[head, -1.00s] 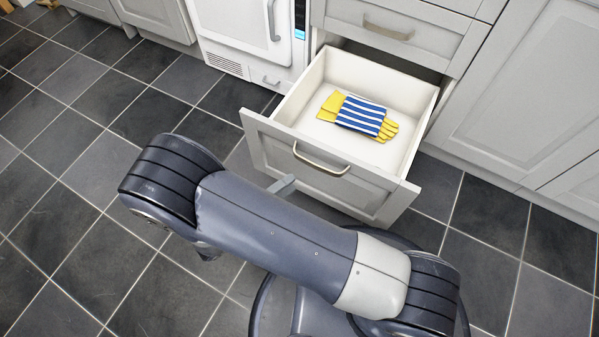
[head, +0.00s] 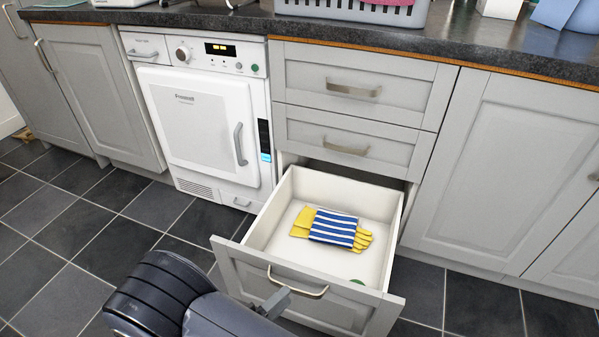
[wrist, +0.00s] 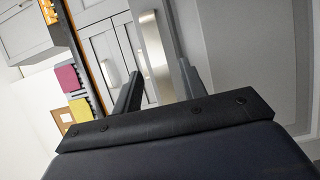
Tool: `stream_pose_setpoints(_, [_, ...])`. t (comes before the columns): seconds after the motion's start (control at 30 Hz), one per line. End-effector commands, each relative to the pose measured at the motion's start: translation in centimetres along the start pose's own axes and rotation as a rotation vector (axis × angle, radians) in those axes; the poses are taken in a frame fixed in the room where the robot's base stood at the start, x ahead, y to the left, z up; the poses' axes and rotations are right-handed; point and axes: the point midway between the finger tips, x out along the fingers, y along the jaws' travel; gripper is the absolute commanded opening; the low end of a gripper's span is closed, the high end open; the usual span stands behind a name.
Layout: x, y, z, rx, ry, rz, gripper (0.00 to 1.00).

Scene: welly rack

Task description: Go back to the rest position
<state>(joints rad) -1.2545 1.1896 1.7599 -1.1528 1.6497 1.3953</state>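My gripper (head: 276,302) is at the front of the pulled-out bottom drawer (head: 232,283), close to the left part of its metal handle (head: 298,291). In the wrist view my gripper (wrist: 160,78) has its two fingers apart. The handle (wrist: 155,58) shows in the gap between them; I cannot tell whether they touch it. Nothing is held. My arm is low in the head view, partly cut off by the bottom edge.
A white dryer (head: 200,120) stands to the left. A worktop (head: 440,35) with a basket (head: 350,10) runs above. Tiled floor at left is clear.

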Motion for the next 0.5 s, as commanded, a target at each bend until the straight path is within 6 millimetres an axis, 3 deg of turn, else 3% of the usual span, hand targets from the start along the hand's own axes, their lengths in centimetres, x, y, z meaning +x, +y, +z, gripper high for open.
stream_pose_setpoints(0.23, [3.5,-0.1,0.1,0.0,-0.002,0.0,0.4])
stream_pose_setpoints(0.5, [4.2,0.0,0.0,0.001,0.001,0.0,0.4])
